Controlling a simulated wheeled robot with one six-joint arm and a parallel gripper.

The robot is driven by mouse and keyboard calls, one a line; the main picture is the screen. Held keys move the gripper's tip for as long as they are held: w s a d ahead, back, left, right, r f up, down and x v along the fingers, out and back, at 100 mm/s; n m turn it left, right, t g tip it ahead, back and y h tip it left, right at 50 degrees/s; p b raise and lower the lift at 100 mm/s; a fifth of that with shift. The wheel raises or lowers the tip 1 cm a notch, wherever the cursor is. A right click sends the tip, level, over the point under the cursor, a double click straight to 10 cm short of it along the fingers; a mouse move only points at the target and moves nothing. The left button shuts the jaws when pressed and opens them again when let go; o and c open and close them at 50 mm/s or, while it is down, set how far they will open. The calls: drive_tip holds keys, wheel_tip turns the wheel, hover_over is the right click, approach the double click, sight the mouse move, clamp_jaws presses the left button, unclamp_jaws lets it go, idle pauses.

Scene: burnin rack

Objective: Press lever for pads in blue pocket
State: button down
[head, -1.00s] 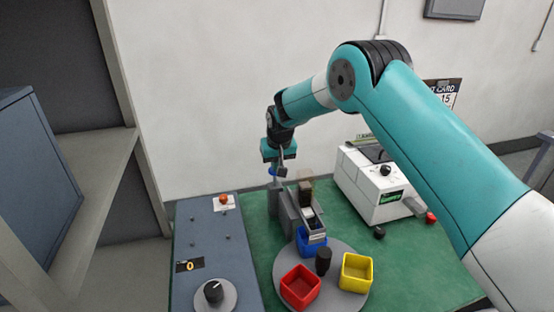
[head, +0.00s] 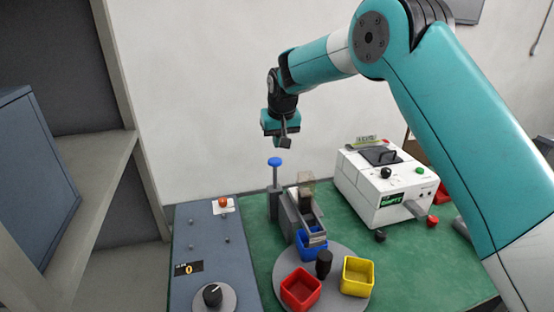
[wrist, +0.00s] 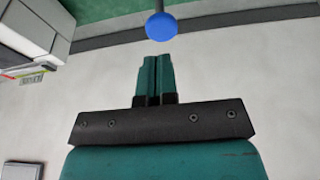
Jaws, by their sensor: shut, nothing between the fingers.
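The lever (head: 275,174) is an upright rod with a round blue knob on top, beside the grey dispenser (head: 290,213). Its blue knob (wrist: 161,26) also shows at the top of the wrist view, just beyond the fingertips. My gripper (head: 284,145) is shut and empty, above the knob and apart from it. In the wrist view, its fingertips (wrist: 155,60) are together. The blue pocket (head: 303,246) sits on the round grey turntable (head: 345,303), under the dispenser's chute. I cannot tell whether pads lie in it.
The turntable also bears a red pocket (head: 300,289), a yellow pocket (head: 358,276) and a black knob (head: 323,263). A white machine (head: 375,190) stands at the right. A blue-grey panel (head: 205,245) with a dial (head: 213,295) and a display reading 0 lies at the left.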

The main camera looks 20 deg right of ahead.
drive_tip(key=v, duration=0.3)
drive_tip(key=shift+s+r+b, duration=0.1)
drive_tip(key=shift+r+b, duration=0.25)
idle(1.2)
